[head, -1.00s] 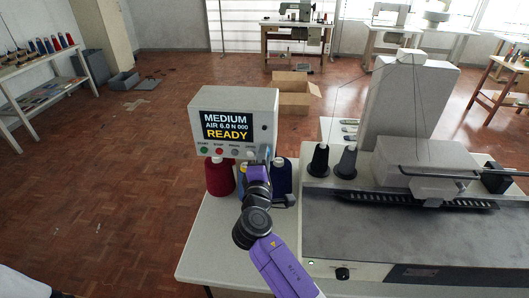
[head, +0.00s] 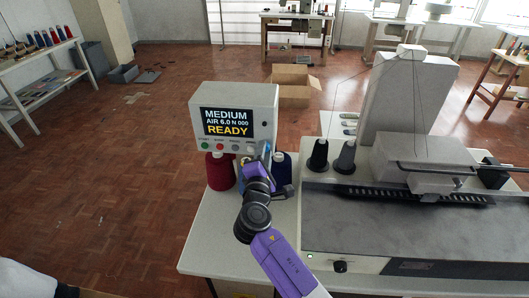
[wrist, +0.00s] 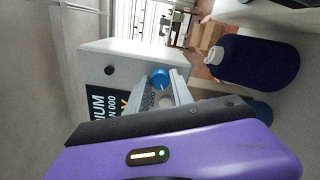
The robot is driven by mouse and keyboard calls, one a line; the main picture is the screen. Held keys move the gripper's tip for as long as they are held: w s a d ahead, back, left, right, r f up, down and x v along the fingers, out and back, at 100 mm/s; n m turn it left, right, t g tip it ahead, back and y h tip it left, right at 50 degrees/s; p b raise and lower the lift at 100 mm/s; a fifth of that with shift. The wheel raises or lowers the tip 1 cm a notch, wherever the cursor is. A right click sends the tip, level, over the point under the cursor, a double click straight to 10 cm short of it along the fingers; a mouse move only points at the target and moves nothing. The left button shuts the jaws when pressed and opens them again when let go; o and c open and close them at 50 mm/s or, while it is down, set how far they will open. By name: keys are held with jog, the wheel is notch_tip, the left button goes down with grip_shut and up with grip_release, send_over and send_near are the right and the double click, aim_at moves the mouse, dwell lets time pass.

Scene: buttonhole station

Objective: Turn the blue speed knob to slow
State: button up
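The blue speed knob (wrist: 160,78) sits on the front of the control box (head: 205,91), and in the wrist view it lies between my two fingertips. My gripper (wrist: 158,84) is open, with a finger to each side of the knob and visible gaps. I cannot tell how deep the fingers reach around it. In the head view my gripper (head: 264,152) is at the lower right of the box and mostly covers the knob. The screen (head: 226,123) reads MEDIUM, AIR 6.0 N 000 and READY.
A red thread cone (head: 219,173) and a navy cone (wrist: 255,62) stand close below the box. Black cones (head: 318,156) and the sewing machine (head: 405,100) are to the right. Open floor lies left.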

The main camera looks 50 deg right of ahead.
jog(key=shift+o, duration=0.3)
jog(key=b+v, duration=0.1)
jog(key=v, duration=0.6)
jog(key=shift+s+a+b, duration=0.25)
jog(key=shift+a+b, duration=0.05)
jog(key=shift+a, duration=0.05)
dwell(0.3)
